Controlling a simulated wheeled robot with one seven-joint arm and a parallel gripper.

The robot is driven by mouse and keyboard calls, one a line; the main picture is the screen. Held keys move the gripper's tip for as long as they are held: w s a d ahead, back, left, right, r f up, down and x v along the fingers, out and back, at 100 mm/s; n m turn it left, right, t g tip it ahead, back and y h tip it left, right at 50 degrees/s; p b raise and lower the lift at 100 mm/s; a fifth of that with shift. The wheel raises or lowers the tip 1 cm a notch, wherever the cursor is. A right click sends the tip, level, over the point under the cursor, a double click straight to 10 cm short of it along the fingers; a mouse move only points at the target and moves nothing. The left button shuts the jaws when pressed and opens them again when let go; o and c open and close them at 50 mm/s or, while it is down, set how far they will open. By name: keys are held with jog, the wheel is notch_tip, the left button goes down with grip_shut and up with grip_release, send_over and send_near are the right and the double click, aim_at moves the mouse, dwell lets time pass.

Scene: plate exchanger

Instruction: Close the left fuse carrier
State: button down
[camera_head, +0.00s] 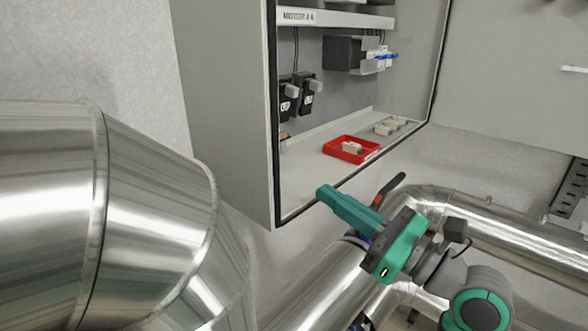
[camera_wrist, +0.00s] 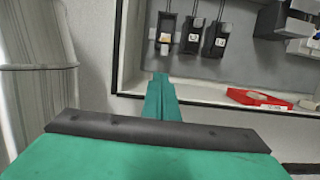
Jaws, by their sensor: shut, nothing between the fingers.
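Three black fuse carriers hang in a row on the cabinet's back wall in the wrist view. The left fuse carrier (camera_wrist: 165,30) looks different from the other two: its lower end shows a pale, tan part, and it seems tilted outward. The middle carrier (camera_wrist: 192,38) and right carrier (camera_wrist: 216,42) look alike; two carriers also show in the head view (camera_head: 306,98), where the cabinet's side wall mostly hides the left one. My green gripper (camera_head: 323,193) is shut and empty outside the cabinet's front edge. In the wrist view its tips (camera_wrist: 160,78) are below the left carrier, apart from it.
A red tray (camera_head: 351,149) holding small pale parts sits on the cabinet floor, right of the carriers. A dark box (camera_head: 345,54) is mounted further right. The cabinet's side wall (camera_head: 232,110) and front lip border the opening. Shiny pipes (camera_head: 150,230) run left and below.

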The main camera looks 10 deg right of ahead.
jog(key=x, duration=1)
jog(key=shift+w+d, duration=0.1)
jog(key=shift+d, duration=0.1)
